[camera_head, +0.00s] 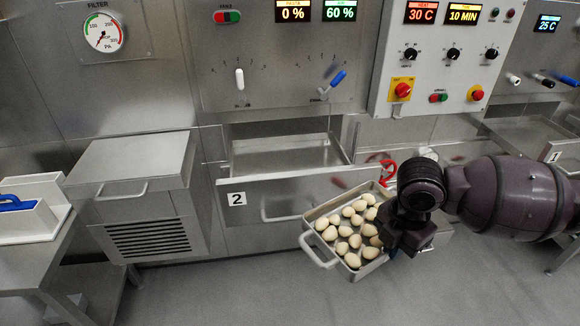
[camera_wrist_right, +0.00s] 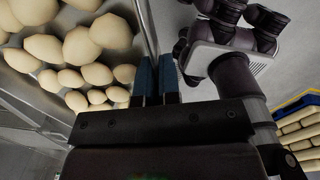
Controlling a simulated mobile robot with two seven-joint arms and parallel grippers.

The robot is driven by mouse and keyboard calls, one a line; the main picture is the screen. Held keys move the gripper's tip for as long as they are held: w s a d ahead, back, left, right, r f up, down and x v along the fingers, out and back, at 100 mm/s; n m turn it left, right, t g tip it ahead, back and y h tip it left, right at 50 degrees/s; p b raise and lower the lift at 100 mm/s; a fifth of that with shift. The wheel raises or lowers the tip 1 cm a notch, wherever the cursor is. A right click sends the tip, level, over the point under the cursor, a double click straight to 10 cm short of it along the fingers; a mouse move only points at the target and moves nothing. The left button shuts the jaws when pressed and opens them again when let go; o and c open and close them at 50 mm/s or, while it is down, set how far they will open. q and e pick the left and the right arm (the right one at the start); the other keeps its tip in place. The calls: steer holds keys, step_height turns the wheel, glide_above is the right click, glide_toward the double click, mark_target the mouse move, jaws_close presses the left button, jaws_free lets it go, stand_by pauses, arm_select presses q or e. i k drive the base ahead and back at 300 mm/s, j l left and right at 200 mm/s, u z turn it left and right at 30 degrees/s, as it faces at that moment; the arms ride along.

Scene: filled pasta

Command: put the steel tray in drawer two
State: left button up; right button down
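The steel tray (camera_head: 374,268) is in the head view, tilted in the picture and holding several pale round pieces. It is in the air in front of the right part of drawer two (camera_head: 262,187), with its loop handle towards the lower left. Drawer two, labelled 2, is pulled out, and the inside that shows looks empty. My right gripper (camera_head: 400,240) is at the tray's right end. In the right wrist view its blue fingers (camera_wrist_right: 156,80) are close together on the tray's rim (camera_wrist_right: 147,28). My left gripper is in neither view.
A steel cabinet (camera_head: 133,168) with a handle and vents stands left of drawer two. A side table with a white container (camera_head: 32,222) is at the far left. A control panel (camera_head: 440,60) hangs above right. Drawer one (camera_head: 560,157) is at the right edge.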

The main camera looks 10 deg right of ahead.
mark_target(291, 169)
steer(key=i, duration=1.4)
